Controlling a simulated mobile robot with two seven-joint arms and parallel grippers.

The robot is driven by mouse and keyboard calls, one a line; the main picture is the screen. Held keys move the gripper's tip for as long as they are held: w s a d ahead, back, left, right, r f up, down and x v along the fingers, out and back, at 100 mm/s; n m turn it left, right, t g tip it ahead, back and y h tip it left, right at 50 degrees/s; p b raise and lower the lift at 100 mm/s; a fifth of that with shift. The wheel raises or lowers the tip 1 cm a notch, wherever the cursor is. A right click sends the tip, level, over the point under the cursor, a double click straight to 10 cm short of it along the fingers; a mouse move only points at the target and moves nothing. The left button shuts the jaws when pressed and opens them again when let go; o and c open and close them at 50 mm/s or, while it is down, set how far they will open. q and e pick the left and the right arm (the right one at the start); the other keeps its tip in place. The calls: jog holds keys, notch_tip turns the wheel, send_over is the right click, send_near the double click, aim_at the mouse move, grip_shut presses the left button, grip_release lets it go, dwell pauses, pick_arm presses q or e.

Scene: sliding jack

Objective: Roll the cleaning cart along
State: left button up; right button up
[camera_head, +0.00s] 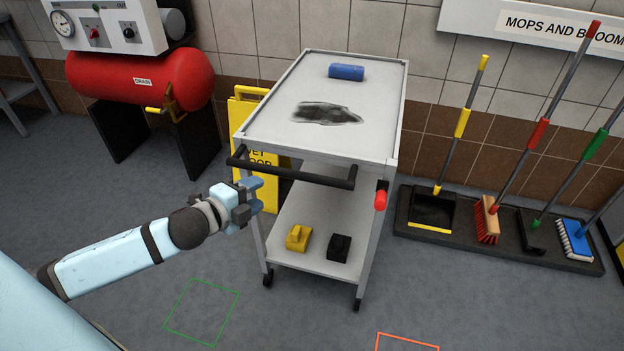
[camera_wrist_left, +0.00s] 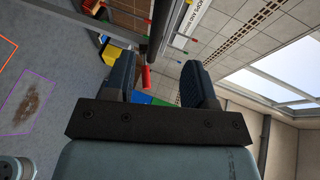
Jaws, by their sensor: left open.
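The cleaning cart (camera_head: 300,140) stands on the grey floor, a grey frame with a top tray and a lower shelf. Its black push handle (camera_head: 310,178) runs along the near side. A red grip (camera_head: 380,200) sits at the cart's right near corner; a red piece also shows in the left wrist view (camera_wrist_left: 146,78). My left gripper (camera_head: 250,202) is open and empty, just below and in front of the handle's left end. In the left wrist view its dark fingers (camera_wrist_left: 160,82) are spread; I cannot tell whether they touch the cart. My right gripper is not in view.
A blue roll (camera_head: 346,72) and a dark smear are on the top tray. Yellow (camera_head: 299,238) and black (camera_head: 339,248) items sit on the lower shelf. A yellow sign (camera_head: 245,110) and red tank (camera_head: 140,80) stand left, a broom rack (camera_head: 500,235) right. The front floor is clear.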

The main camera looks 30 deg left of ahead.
aim_at(290, 176)
pick_arm(q)
jog(key=b+x, duration=0.2)
jog(key=x, duration=1.1)
jog(key=shift+w, duration=0.15)
grip_shut()
